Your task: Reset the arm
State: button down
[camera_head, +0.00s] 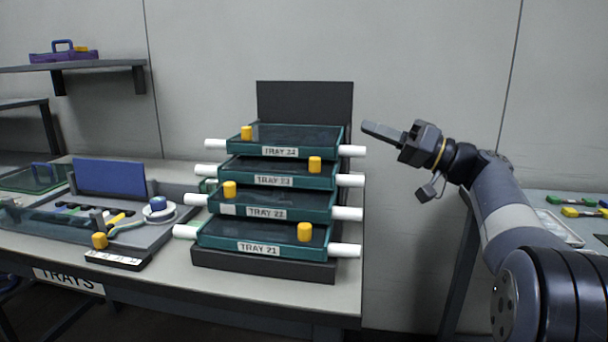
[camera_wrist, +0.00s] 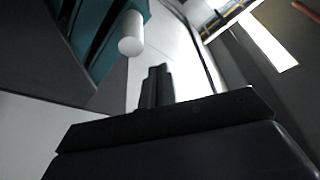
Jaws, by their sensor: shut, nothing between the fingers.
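My arm comes in from the right in the head view. My gripper (camera_head: 372,129) is shut and empty, pointing left in the air. It is just right of the top of the tray stack, near the white handle end of TRAY 24 (camera_head: 290,139), and appears apart from it. In the wrist view my gripper's shut fingers (camera_wrist: 157,75) stand up in the middle, with a white tray handle (camera_wrist: 131,34) to their upper left.
Below TRAY 24 are TRAY 23 (camera_head: 278,173), TRAY 22 (camera_head: 270,204) and TRAY 21 (camera_head: 262,236), with yellow knobs and protruding white handles. An open grey case (camera_head: 176,228) with a blue lid (camera_head: 110,178) lies left. Another table (camera_head: 545,202) stands right, beyond a gap.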

jog(key=shift+s+a+f+b, duration=0.1)
jog(key=shift+s+f+b, duration=0.1)
jog(key=shift+f, duration=0.45)
jog(key=shift+s+f+b, duration=0.1)
jog(key=shift+f+b, duration=0.05)
jog(key=shift+f, duration=0.5)
